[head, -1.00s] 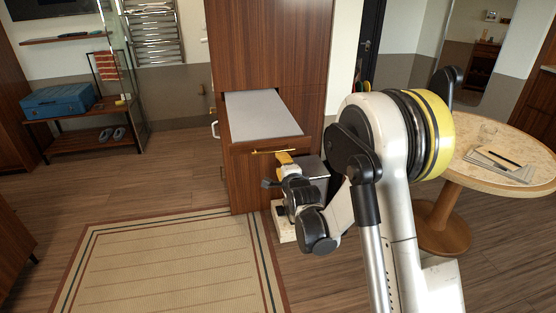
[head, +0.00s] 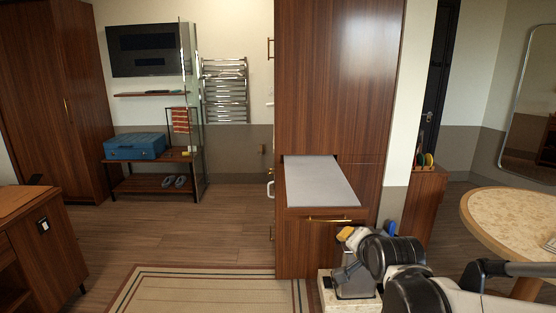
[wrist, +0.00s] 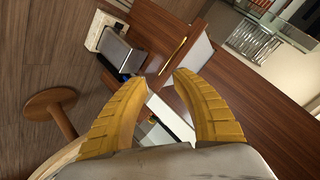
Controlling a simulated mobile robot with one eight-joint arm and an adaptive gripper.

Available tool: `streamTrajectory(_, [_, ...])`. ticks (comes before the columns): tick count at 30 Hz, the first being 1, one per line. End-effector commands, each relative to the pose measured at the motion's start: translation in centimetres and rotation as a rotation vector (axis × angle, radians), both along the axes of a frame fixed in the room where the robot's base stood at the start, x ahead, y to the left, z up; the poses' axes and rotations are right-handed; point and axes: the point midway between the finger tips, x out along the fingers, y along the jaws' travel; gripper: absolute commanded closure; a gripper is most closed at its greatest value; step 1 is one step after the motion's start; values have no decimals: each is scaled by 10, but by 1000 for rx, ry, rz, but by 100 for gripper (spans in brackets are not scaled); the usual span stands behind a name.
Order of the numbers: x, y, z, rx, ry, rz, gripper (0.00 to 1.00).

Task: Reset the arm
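My arm reaches in from the lower right of the head view. My gripper (head: 346,235) has yellow fingers and is partly hidden there by its dark wrist. In the wrist view, the two curved yellow fingers of my gripper (wrist: 160,78) stand apart with nothing held between them. In the head view, the gripper is close in front of an open drawer (head: 318,185) in the tall wooden cabinet (head: 335,85). The drawer has a grey top surface and a gold handle (head: 330,219). The gripper does not visibly grasp the handle; in the wrist view the handle (wrist: 180,49) lies beyond the fingertips.
A silver box (head: 352,280) stands on a pale block below the gripper. A round table (head: 515,210) is at the right and a wooden desk (head: 35,203) at the left. A blue case (head: 134,146) sits on a rack. The floor and striped rug (head: 205,290) are clear.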

Motion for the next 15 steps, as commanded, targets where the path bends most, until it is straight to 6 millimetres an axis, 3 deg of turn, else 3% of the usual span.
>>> streamTrajectory(1, [-25, 0, 4, -60, 34, 41, 68])
streamTrajectory(9, [-157, 0, -3, -394, 232, 329, 68])
streamTrajectory(12, [-196, 0, -12, -481, 286, 428, 68])
streamTrajectory(15, [-223, 0, -20, -541, 322, 501, 68])
